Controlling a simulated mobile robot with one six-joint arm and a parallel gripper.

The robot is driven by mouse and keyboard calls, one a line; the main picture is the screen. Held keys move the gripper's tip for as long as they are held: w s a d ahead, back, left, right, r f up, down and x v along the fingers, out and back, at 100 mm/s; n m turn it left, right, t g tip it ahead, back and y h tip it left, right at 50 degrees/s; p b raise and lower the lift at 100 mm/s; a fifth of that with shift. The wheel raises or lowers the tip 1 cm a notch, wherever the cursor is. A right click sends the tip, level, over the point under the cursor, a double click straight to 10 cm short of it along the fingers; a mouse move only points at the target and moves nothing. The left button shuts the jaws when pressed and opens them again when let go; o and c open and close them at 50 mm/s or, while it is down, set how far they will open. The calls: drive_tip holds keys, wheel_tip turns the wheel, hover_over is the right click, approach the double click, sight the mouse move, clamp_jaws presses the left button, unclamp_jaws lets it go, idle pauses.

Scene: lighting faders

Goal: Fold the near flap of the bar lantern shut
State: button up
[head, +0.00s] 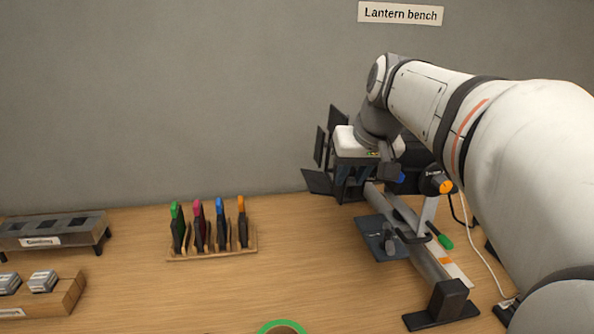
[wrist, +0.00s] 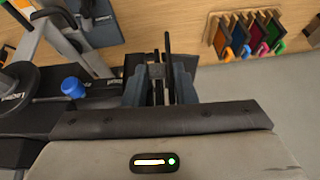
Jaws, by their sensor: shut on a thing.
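The bar lantern (head: 412,160) is a black lamp above a long rail at the right of the head view, mostly hidden behind my arm. Its black flaps (head: 320,146) stand out at its left end, and a lower one (head: 318,182) spreads nearly flat. My gripper (head: 352,188) is at this flapped end, pointing down. In the wrist view my gripper (wrist: 158,82) has its two blue-grey fingers close about a thin black plate (wrist: 167,62), which looks like a flap edge-on. Which flap it is, I cannot tell for certain. Blue (wrist: 73,87) and orange (head: 445,187) knobs show on the lantern.
A wooden rack (head: 212,253) of several coloured-topped frames stands left of the lantern. A dark labelled stand (head: 50,233) and a wooden block (head: 45,300) are at far left. A green ring (head: 283,327) shows at the near edge. A white cable (head: 487,260) runs at right.

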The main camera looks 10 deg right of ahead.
drive_tip(key=shift+d, duration=0.15)
idle(0.3)
drive_tip(key=o, duration=0.9)
drive_tip(key=shift+d, duration=0.15)
drive_tip(key=shift+c, duration=0.2)
drive_tip(key=shift+r, duration=0.1)
drive_tip(key=v, duration=0.7)
drive_tip(key=shift+s+r, duration=0.15)
drive_tip(key=shift+r, duration=0.1)
drive_tip(key=shift+p, duration=0.3)
